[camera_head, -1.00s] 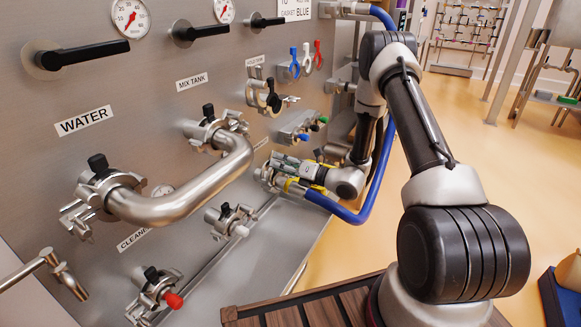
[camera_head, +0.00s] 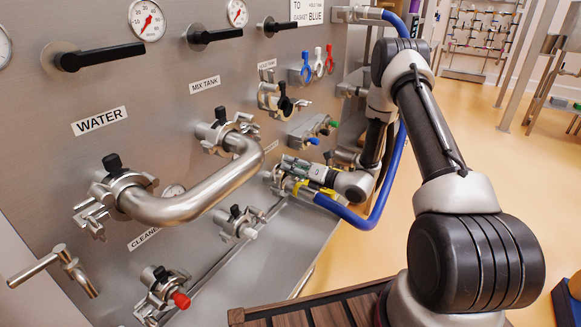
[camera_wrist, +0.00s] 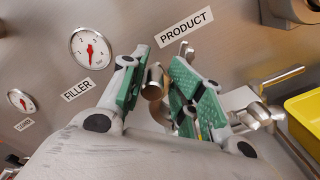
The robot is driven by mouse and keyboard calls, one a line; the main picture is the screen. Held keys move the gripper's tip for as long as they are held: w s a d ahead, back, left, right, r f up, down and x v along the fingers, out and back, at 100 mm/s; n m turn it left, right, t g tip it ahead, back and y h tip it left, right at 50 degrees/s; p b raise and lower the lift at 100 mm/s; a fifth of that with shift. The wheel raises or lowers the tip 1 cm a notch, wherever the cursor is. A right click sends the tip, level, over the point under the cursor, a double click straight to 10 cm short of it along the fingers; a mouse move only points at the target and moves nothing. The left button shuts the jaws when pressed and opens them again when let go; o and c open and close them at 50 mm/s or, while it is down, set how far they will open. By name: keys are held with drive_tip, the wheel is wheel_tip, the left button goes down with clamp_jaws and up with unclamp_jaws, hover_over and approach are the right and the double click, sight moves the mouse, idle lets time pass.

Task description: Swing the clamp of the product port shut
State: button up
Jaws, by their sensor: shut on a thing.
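The product port, under its PRODUCT label (camera_wrist: 187,26), shows in the wrist view as a short steel tube (camera_wrist: 153,83) between my fingers. Steel parts of its clamp (camera_wrist: 184,50) show beside and behind my right finger. My gripper (camera_wrist: 158,80) has green pads and is shut on the clamp, with a visible gap between the fingers. The exact contact is hidden by the fingers. In the head view my gripper (camera_head: 284,173) is low at the panel's right side, next to the end of a blue hose (camera_head: 350,217) with yellow on it.
Another steel fitting with a clamp (camera_wrist: 258,113) sits to the right in the wrist view, near a yellow container (camera_wrist: 304,112). A bent steel pipe (camera_head: 205,190) and the mix tank port (camera_head: 222,133) project from the panel to the left. Open floor lies right of my arm.

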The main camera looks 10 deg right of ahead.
drive_tip(key=shift+w+d+f, duration=0.25)
drive_tip(key=shift+w+d, duration=0.05)
drive_tip(key=shift+w, duration=0.1)
clamp_jaws()
drive_tip(key=shift+w+d+f, duration=0.55)
drive_tip(key=shift+w+d, duration=0.05)
drive_tip(key=shift+d, duration=0.05)
drive_tip(key=shift+c, duration=1.2)
unclamp_jaws()
drive_tip(key=shift+w+d+f, duration=0.5)
drive_tip(key=shift+d+f, duration=0.05)
drive_tip(key=shift+f, duration=0.15)
